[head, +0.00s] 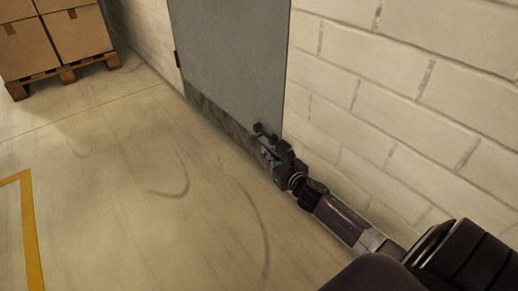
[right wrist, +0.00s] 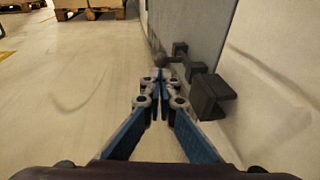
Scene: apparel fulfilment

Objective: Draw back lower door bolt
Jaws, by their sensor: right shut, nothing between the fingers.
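The grey door (head: 230,58) stands shut-looking in the white block wall, and its side also shows in the right wrist view (right wrist: 185,22). The lower door bolt (head: 259,128) is a small dark fitting low at the door's right edge. In the right wrist view its dark blocks and rod (right wrist: 195,69) run along the door, with a round knob (right wrist: 158,59) sticking out. My right gripper (head: 267,150) is shut and empty; its closed tips (right wrist: 160,76) lie just in front of the knob. I cannot tell whether they touch it. My left gripper is out of view.
The block wall (head: 400,90) runs close along my right arm. Cartons (head: 77,33) stand on a wooden pallet (head: 67,75) at the upper left. A yellow line (head: 30,225) marks the floor. The floor left of the door is clear.

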